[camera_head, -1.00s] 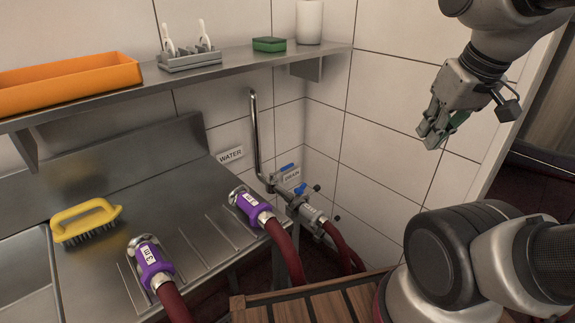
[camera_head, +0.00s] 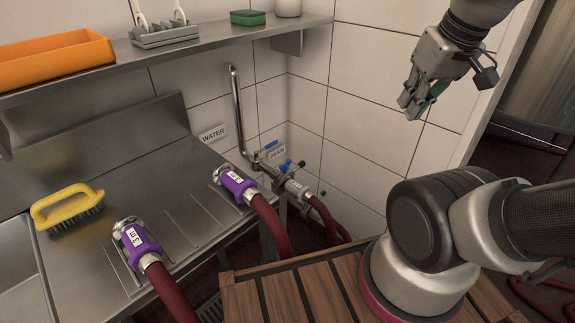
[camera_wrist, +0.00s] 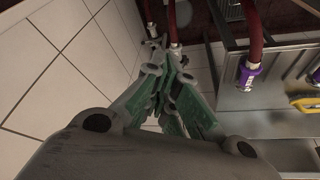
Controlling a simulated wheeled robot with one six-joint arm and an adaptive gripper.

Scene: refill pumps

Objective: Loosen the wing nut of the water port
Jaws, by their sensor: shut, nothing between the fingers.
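The water port is a metal pipe and valve (camera_head: 257,160) with a blue lever, beside the WATER label (camera_head: 213,133) on the tiled wall. A second blue-levered valve (camera_head: 285,167), by the DRAIN label (camera_head: 276,155), sits just right of it, with a hose coupled on. The wing nut is too small to single out. My gripper (camera_head: 408,104) hangs at the upper right in the head view, above and right of the ports and apart from them. In the wrist view my gripper (camera_wrist: 168,88) has its green-padded fingers together and empty. The ports show only partly beyond the fingertips.
Two dark red hoses with purple ends, one marked 3 m (camera_head: 137,240) and another (camera_head: 236,185), lie on the steel counter (camera_head: 100,190). A yellow brush (camera_head: 68,207) lies left. A shelf (camera_head: 215,38) runs above. A slatted wooden surface (camera_head: 290,300) is in front.

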